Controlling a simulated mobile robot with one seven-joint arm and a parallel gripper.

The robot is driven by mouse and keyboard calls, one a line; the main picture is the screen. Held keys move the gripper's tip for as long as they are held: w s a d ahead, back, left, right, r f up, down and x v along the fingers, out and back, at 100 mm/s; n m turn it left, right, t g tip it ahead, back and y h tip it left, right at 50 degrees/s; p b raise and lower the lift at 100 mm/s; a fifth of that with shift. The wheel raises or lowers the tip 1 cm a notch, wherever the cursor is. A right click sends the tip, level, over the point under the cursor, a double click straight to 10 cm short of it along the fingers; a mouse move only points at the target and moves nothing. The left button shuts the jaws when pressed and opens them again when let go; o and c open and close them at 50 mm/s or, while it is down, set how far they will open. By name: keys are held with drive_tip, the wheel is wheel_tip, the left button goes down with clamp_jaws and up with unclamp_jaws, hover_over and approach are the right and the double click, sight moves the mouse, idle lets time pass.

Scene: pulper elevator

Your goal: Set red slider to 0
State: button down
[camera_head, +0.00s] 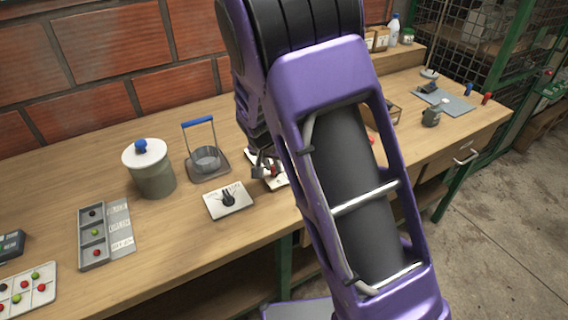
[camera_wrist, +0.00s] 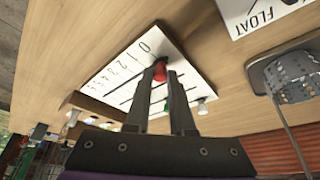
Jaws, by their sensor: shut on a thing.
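The slider panel (camera_wrist: 112,80) is a white plate on the wooden bench, with a printed scale and a 0 at one end. The red slider knob (camera_wrist: 160,72) is near the 0 end of the scale; its exact mark is hidden by the fingers. My gripper (camera_wrist: 162,78) is shut on the red knob, one finger on each side. In the head view, my gripper (camera_head: 264,167) is down at the panel (camera_head: 281,182), which my arm partly covers.
A white plate with a black knob (camera_head: 229,200) lies just left of the panel. A blue-handled basket (camera_head: 206,160) and a lidded pot (camera_head: 150,168) stand further left. In the wrist view, a green knob (camera_wrist: 164,107) and pale knobs are close behind the fingers.

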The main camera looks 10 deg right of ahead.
drive_tip(key=shift+a, duration=0.25)
drive_tip(key=c, duration=0.8)
unclamp_jaws()
drive_tip(key=shift+o, duration=0.2)
drive_tip(key=shift+s+r, duration=0.1)
drive_tip(key=p+v, duration=0.2)
drive_tip(key=v, duration=1.5)
drive_tip(key=shift+r, duration=0.15)
